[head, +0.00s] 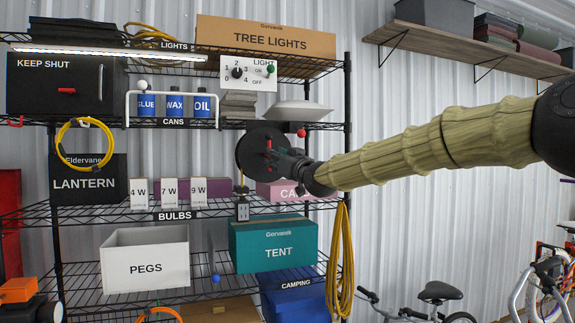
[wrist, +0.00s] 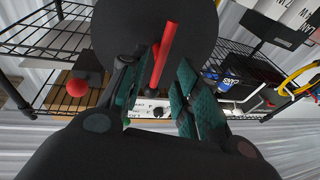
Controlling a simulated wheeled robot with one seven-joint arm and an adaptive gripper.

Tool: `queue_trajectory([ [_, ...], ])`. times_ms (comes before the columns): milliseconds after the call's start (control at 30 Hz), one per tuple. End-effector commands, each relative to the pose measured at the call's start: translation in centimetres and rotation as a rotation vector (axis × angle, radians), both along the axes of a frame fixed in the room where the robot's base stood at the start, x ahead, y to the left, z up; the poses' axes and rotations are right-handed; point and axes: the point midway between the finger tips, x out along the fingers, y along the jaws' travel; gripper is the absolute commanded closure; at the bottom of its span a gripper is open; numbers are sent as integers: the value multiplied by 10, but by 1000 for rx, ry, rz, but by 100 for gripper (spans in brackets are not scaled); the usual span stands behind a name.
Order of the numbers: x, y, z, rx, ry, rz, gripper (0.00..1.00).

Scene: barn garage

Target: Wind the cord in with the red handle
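The cord reel is a black disc (head: 258,143) at the right of the middle shelves; it fills the top of the wrist view (wrist: 115,35). Its red handle (wrist: 165,48) shows as a bar across the disc, and a small part shows in the head view (head: 269,146). A dark cord hangs from the reel's left side to a plug (head: 242,210). My gripper (head: 278,157) is at the disc's front. In the wrist view its green-padded fingers (wrist: 160,92) stand apart on either side of the handle's lower end. The left finger is close to the handle; contact is unclear.
A red ball knob (head: 301,133) is just above my gripper. A pink box (head: 270,190) and a teal TENT box (head: 273,250) sit below. A yellow cord (head: 341,260) hangs at the rack's right.

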Motion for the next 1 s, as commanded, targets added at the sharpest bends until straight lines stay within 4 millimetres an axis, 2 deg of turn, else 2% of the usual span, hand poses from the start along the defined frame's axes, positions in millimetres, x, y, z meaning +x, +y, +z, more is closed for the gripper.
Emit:
queue_trajectory([
  [200, -34, -19, -8, 0, 1, 0, 68],
  [433, -59, -34, -16, -1, 3, 1, 68],
  [633, -68, -39, -18, -1, 1, 0, 68],
  [1000, -68, -39, -18, 0, 1, 0, 68],
])
